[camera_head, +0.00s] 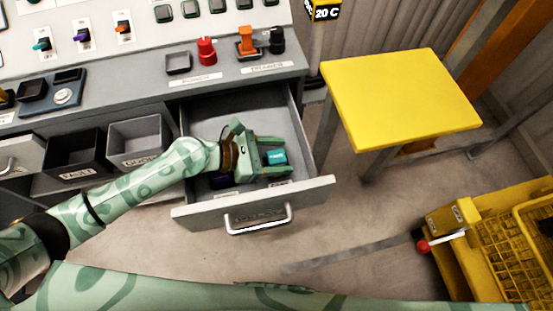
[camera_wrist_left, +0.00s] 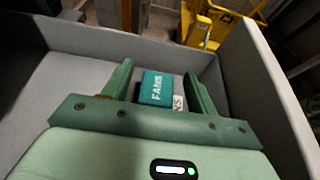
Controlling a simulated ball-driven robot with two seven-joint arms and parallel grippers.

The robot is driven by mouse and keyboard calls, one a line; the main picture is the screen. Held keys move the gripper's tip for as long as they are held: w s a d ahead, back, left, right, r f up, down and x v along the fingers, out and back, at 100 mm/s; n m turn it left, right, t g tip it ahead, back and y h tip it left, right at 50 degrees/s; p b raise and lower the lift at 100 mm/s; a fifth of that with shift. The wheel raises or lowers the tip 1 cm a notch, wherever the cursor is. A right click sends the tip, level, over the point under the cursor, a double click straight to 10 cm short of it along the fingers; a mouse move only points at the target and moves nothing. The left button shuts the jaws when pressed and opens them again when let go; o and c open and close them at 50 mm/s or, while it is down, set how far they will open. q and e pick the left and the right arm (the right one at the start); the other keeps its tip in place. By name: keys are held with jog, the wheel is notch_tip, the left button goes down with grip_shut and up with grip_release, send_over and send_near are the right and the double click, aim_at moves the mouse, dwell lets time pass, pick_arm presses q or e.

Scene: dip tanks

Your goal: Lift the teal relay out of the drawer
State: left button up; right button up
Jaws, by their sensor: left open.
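The teal relay (camera_head: 276,157) sits inside the open drawer (camera_head: 318,187), near its front right. In the left wrist view the relay (camera_wrist_left: 157,87) shows the word FANS and stands between the fingers. My left gripper (camera_head: 272,157) is open, with a finger on either side of the relay. In the left wrist view the gripper (camera_wrist_left: 163,85) shows gaps beside the relay. Whether a finger touches it I cannot tell. My right gripper is not in view.
The grey console (camera_head: 130,85) with switches stands behind the drawer. Two bins, a black one (camera_head: 75,157) and a grey one (camera_head: 137,140), are left of it. A yellow table (camera_head: 400,100) stands right. A yellow cart (camera_head: 485,235) is at lower right.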

aim_at(282, 155)
pick_arm(q)
jog(key=b+x, duration=0.1)
jog(key=x, duration=0.2)
jog(key=shift+w+d+f, duration=0.15)
jog(key=shift+f, duration=0.15)
jog(key=shift+r, duration=0.15)
jog(key=c, duration=1.1)
